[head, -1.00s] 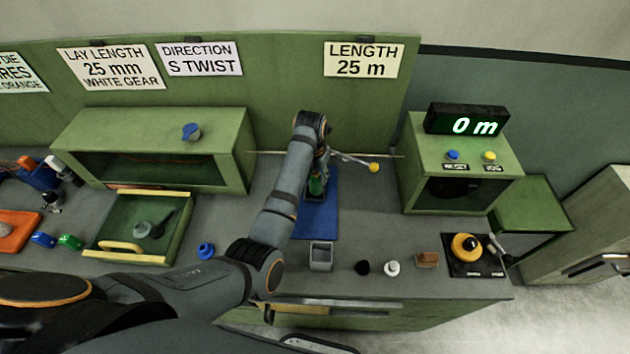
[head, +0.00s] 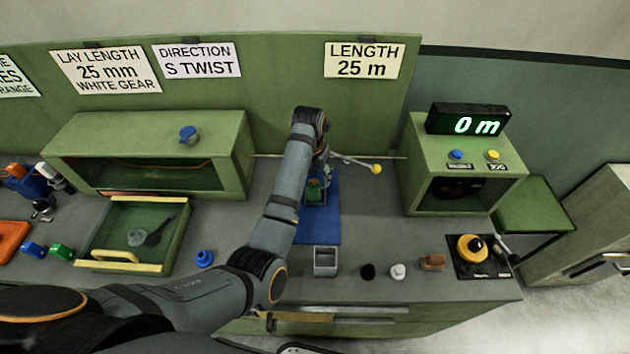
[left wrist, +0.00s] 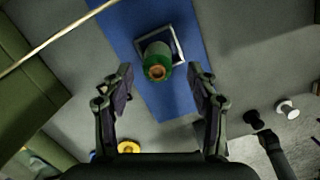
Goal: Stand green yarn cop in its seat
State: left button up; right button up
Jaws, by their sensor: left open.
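The green yarn cop (left wrist: 157,62) stands inside a square grey seat frame (left wrist: 180,45) on a blue mat in the left wrist view. It looks upright, with its brown core end facing the camera. In the head view the cop (head: 313,190) shows beside my left forearm, partly covered. My left gripper (left wrist: 163,88) is open, with one finger to each side and the cop beyond the fingertips, apart from both. In the head view the arm hides most of this gripper. My right gripper is not in view.
The blue mat (head: 325,222) is clear in front of the seat. A lever with a yellow knob (head: 376,168) is close on the right. A grey square cup (head: 325,260), a black spool (head: 367,271) and a white spool (head: 398,271) stand near the front edge.

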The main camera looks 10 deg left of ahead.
pick_arm(q)
jog(key=r, duration=0.4)
jog(key=s+r, duration=0.1)
jog(key=r, duration=0.1)
jog(key=shift+a+r+b, duration=0.1)
jog(key=shift+r+b, duration=0.05)
jog(key=shift+b, duration=0.2)
jog(key=shift+s+r+p, duration=0.2)
jog(key=shift+r+p, duration=0.65)
jog(key=shift+r, duration=0.4)
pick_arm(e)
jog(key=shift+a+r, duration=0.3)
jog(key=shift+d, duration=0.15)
